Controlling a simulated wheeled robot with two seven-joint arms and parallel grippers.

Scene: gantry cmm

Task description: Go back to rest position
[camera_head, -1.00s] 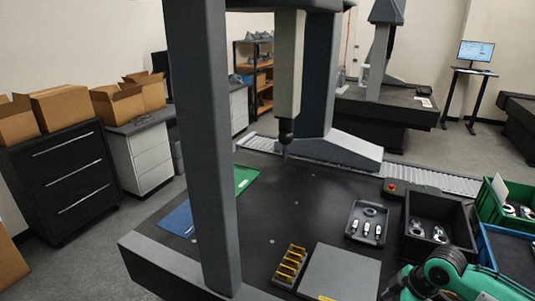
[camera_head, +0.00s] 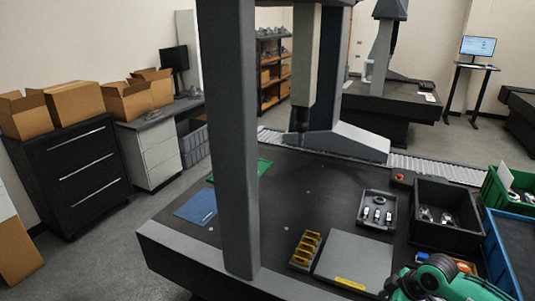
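A green and black part of my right arm (camera_head: 437,277) shows at the bottom right edge, in front of the measuring table (camera_head: 290,225). The fingers of my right gripper cannot be made out. My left arm and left gripper are out of the picture. On the table lie a grey tray (camera_head: 363,222) with several small metal parts, a yellow slotted block (camera_head: 305,250), a grey flat plate (camera_head: 352,262), a blue sheet (camera_head: 195,206) and a green sheet (camera_head: 263,167).
The gantry's grey column (camera_head: 232,150) stands at the front left of the table, and its probe column (camera_head: 304,70) hangs behind. A black bin (camera_head: 445,235), a green crate (camera_head: 490,190) and a blue crate (camera_head: 492,245) stand at the right. Open floor lies left of the table.

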